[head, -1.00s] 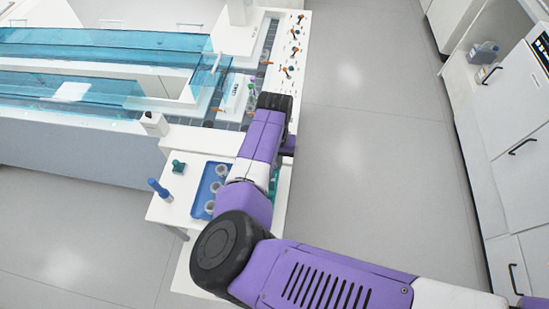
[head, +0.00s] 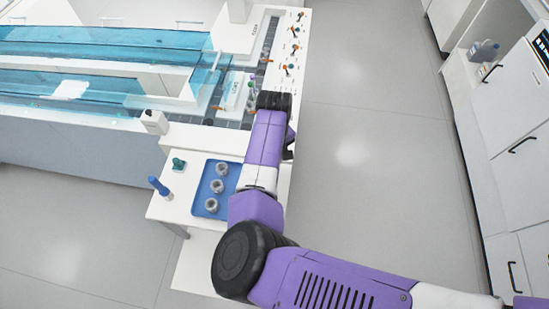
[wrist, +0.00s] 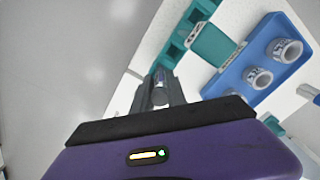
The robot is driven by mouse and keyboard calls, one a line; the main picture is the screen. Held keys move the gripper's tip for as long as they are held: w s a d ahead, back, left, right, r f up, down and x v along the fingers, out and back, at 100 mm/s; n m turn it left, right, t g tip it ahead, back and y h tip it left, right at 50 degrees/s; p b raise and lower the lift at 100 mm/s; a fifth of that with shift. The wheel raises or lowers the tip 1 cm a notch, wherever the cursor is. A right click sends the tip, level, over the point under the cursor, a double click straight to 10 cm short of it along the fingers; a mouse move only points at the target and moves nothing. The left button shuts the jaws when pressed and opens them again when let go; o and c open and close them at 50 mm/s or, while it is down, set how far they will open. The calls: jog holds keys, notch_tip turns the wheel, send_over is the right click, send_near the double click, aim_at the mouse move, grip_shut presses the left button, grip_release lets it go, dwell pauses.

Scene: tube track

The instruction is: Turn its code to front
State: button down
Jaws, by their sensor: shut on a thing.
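My gripper (wrist: 163,92) shows in the wrist view, its fingers shut on a small tube (wrist: 160,74). Only a short, dark bluish end of the tube shows between the fingers. I cannot make out a code on it or tell which way a code faces. In the head view my purple arm hides the gripper and the held tube; the arm's end is over the right end of the table, beside the dark track (head: 228,124).
A blue tray (head: 203,202) with white ring-shaped holders lies left of my arm. The wrist view shows a teal rack (wrist: 212,46) beside it. A blue pen-like item (head: 158,186) and teal block (head: 178,163) stand left. Several small capped items (head: 292,48) line the back right.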

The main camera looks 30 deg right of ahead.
jog(key=shift+f, duration=0.1)
jog(key=c, duration=1.3)
grip_release()
jog(key=shift+o, duration=0.2)
jog(key=shift+r+b, duration=0.5)
jog(key=shift+r, duration=3.4)
